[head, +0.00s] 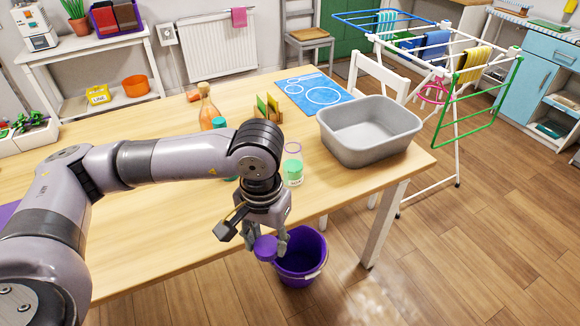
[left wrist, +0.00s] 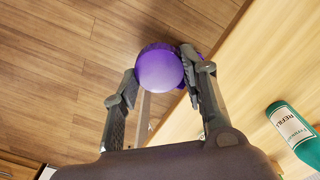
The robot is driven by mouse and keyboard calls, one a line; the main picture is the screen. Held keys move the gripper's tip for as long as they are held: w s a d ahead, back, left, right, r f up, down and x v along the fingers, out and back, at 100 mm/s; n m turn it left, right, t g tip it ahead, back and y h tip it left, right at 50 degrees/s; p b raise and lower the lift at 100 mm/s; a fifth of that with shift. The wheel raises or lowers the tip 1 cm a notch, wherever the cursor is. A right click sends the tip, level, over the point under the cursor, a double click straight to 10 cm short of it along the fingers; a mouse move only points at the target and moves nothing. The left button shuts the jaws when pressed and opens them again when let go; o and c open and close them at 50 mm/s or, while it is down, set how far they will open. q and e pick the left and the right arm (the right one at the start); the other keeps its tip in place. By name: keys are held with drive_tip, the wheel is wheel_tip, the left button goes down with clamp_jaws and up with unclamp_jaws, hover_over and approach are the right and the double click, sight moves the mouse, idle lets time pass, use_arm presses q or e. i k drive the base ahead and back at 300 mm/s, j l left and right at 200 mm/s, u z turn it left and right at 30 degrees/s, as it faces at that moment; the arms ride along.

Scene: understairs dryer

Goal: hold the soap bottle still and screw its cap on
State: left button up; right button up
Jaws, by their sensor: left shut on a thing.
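My left gripper (head: 267,245) is shut on a round purple cap (head: 265,249), held beyond the table's front edge. In the left wrist view the cap (left wrist: 160,69) sits between the two fingertips (left wrist: 162,75). A teal bottle with a white label (left wrist: 293,129) shows at the right of the left wrist view, labelled as a refill. In the head view its teal top (head: 219,122) shows above my arm, which hides most of it. I cannot tell for certain which bottle is the soap bottle. My right gripper is not in view.
On the wooden table (head: 150,235) are an amber bottle (head: 207,112), a green labelled jar (head: 293,174), a purple ring (head: 293,147), a blue mat (head: 315,93) and a grey basin (head: 370,145). A purple bucket (head: 302,266) stands on the floor below the cap.

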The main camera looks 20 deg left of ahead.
sight(292, 158)
drive_tip(key=j, duration=0.7)
drive_tip(key=j+z, duration=0.15)
drive_tip(key=j, duration=0.55)
drive_tip(key=k, duration=0.05)
